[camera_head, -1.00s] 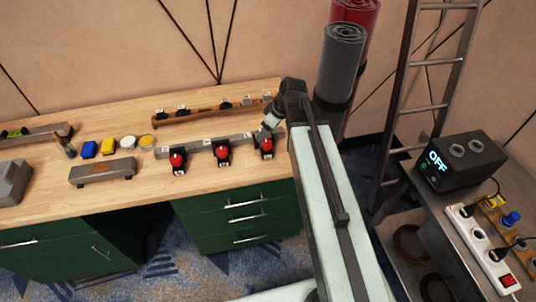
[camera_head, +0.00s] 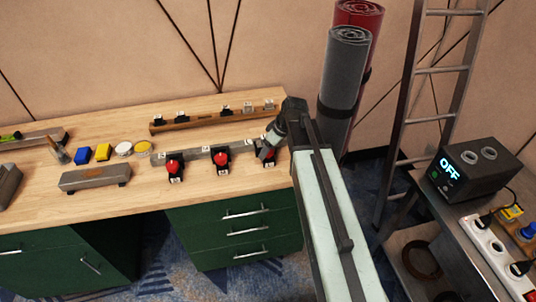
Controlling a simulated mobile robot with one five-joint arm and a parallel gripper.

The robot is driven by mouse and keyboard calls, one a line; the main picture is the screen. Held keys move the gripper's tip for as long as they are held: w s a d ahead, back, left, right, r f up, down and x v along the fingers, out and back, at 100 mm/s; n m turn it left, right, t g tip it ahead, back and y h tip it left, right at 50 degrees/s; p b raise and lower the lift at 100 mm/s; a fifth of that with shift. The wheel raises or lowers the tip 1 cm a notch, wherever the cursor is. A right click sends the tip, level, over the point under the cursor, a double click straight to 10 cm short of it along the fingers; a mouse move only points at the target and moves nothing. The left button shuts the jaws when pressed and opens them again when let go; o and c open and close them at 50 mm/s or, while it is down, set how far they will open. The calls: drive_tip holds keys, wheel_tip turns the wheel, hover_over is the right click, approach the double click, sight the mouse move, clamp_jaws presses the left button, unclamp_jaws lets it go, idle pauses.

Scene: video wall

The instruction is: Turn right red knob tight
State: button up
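My arm comes in from the lower right.
A wooden rail (camera_head: 205,121) with small switches lies behind the knobs. A grey block (camera_head: 95,178), blue and yellow pieces and round lids are on the left. Rolled mats (camera_head: 343,80), a ladder (camera_head: 432,100) and a black box reading OFF (camera_head: 474,167) stand right.

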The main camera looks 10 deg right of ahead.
drive_tip(key=shift+r, duration=0.1)
drive_tip(key=c, duration=1)
drive_tip(key=shift+a, duration=0.3)
drive_tip(key=c, duration=0.3)
drive_tip(key=shift+d, duration=0.25)
drive_tip(key=shift+c, duration=0.2)
drive_tip(key=shift+s+m+t+h, duration=0.15)
drive_tip(key=shift+m+h, duration=0.15)
drive_tip(key=shift+m, duration=0.6)
drive_tip(key=shift+m+t+h, duration=0.15)
drive_tip(key=shift+m+h, duration=0.15)
drive_tip(key=shift+m, duration=0.6)
drive_tip(key=m+h, duration=0.1)
drive_tip(key=m, duration=0.1)
drive_tip(key=m+h, duration=0.1)
drive_tip(key=m, duration=0.2)
drive_tip(key=shift+a, duration=0.2)
drive_tip(key=m+h, duration=0.1)
drive_tip(key=m, duration=0.2)
drive_tip(key=m+h, duration=0.1)
drive_tip(key=m, duration=0.1)
drive_tip(key=shift+a+m, duration=0.15)
drive_tip(key=shift+m, duration=0.25)
drive_tip(key=m+g+h, duration=0.1)
drive_tip(key=m, duration=0.3)
drive_tip(key=shift+m, duration=0.4)
drive_tip(key=shift+g, duration=0.3)
